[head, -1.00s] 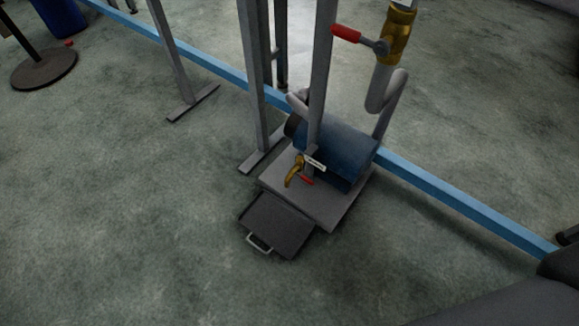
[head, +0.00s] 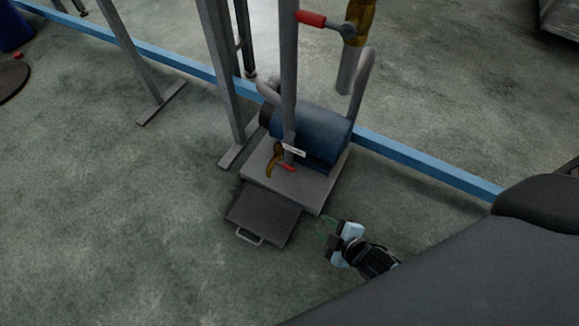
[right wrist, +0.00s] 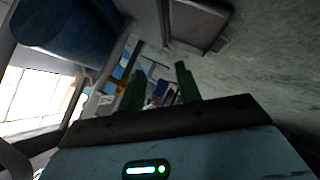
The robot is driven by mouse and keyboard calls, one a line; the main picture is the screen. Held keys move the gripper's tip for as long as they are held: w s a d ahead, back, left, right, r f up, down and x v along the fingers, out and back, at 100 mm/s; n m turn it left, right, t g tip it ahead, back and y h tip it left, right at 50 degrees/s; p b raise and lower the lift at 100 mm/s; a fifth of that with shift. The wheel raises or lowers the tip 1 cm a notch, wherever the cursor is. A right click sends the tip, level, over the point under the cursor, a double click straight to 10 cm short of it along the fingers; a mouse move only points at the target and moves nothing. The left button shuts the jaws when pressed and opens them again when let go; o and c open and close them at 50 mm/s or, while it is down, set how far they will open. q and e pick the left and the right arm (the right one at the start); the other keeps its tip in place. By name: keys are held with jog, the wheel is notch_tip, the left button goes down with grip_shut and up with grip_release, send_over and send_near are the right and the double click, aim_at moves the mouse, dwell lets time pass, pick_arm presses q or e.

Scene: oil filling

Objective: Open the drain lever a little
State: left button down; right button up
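The small red drain lever (head: 288,167) is on the brass spout (head: 272,163) at the foot of the post, in front of the blue cylinder (head: 318,135). My right gripper (head: 327,236) is low, to the right of the dark tray and below the lever in the head view, apart from both. In the right wrist view its two green fingers (right wrist: 160,85) are spread with nothing held between them. My left gripper is not in view.
The dark tray (head: 262,214) with a handle lies in front of the grey base plate (head: 316,190). A larger red lever (head: 311,19) is on the brass valve (head: 360,18) above. Grey posts stand to the left. A blue rail (head: 430,166) runs behind.

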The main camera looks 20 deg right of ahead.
aim_at(293, 171)
jog(key=w+r+n+t+b, duration=0.1)
jog(key=w, duration=0.5)
jog(key=w+a+r+n+t+y+b, duration=0.1)
jog(key=w, duration=0.5)
jog(key=w+a+r+n+t+y+b, duration=0.1)
jog(key=w+r+t, duration=0.1)
jog(key=w, duration=0.4)
jog(key=shift+n, duration=0.4)
jog(key=shift+w+a+f, duration=0.1)
jog(key=shift+w+a, duration=0.15)
jog(key=shift+w, duration=0.4)
jog(key=c, duration=0.7)
grip_shut()
